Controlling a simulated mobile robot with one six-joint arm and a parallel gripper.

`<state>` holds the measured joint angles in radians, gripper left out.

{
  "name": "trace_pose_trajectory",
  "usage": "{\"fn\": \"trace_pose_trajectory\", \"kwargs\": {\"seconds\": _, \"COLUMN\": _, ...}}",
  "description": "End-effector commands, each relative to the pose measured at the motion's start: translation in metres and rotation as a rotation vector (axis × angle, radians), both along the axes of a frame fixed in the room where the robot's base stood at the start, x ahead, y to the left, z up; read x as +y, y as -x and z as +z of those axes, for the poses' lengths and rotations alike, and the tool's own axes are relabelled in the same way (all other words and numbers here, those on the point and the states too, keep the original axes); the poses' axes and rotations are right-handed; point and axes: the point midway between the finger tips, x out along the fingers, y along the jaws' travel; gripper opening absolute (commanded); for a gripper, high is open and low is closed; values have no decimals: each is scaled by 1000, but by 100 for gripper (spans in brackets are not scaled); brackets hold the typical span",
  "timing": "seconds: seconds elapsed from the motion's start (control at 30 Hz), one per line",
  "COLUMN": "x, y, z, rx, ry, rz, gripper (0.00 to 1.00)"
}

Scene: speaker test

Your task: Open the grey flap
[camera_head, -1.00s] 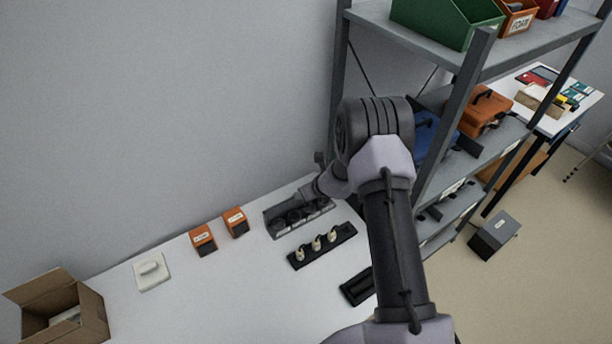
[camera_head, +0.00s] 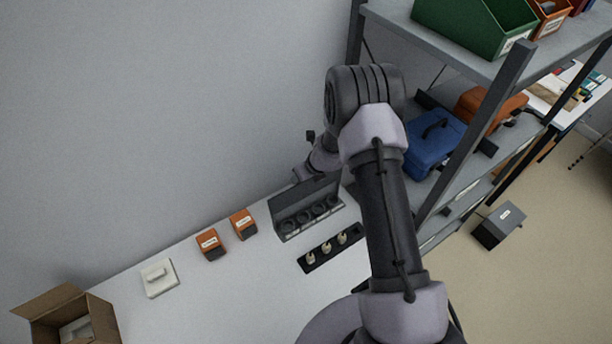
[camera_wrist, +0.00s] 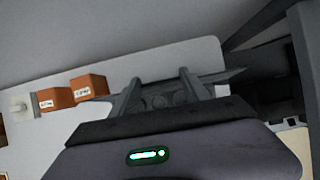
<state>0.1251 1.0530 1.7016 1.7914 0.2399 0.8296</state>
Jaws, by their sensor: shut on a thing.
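The grey flap (camera_head: 290,201) stands raised at the back of a dark grey housing (camera_head: 283,235) on the white table. Several round dark recesses show in the housing below it. My gripper (camera_head: 301,175) is at the flap's upper edge and is shut on it; the wrist hides part of the contact. In the wrist view, my two fingers (camera_wrist: 160,78) reach to the grey flap (camera_wrist: 218,76), with the round recesses dimly visible between them. The exact grip on the edge is hard to make out there.
A black strip (camera_head: 308,264) with white plugs lies in front of the housing. Two orange boxes (camera_head: 210,244), a white switch (camera_head: 159,277) and an open carton (camera_head: 105,318) stand left. Shelving (camera_head: 480,140) rises close on the right; the wall is behind.

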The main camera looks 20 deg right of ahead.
Motion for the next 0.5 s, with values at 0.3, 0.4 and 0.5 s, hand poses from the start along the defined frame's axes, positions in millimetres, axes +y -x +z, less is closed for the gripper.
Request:
{"fn": "trace_pose_trajectory", "kwargs": {"seconds": 0.3, "x": 2, "y": -8, "z": 2, "rx": -9, "ry": -3, "rz": 0, "gripper": 0}}
{"fn": "trace_pose_trajectory", "kwargs": {"seconds": 0.4, "x": 2, "y": -9, "z": 2, "rx": -9, "ry": -4, "rz": -1, "gripper": 0}}
{"fn": "trace_pose_trajectory", "kwargs": {"seconds": 0.5, "x": 2, "y": -9, "z": 2, "rx": -9, "ry": -4, "rz": -1, "gripper": 0}}
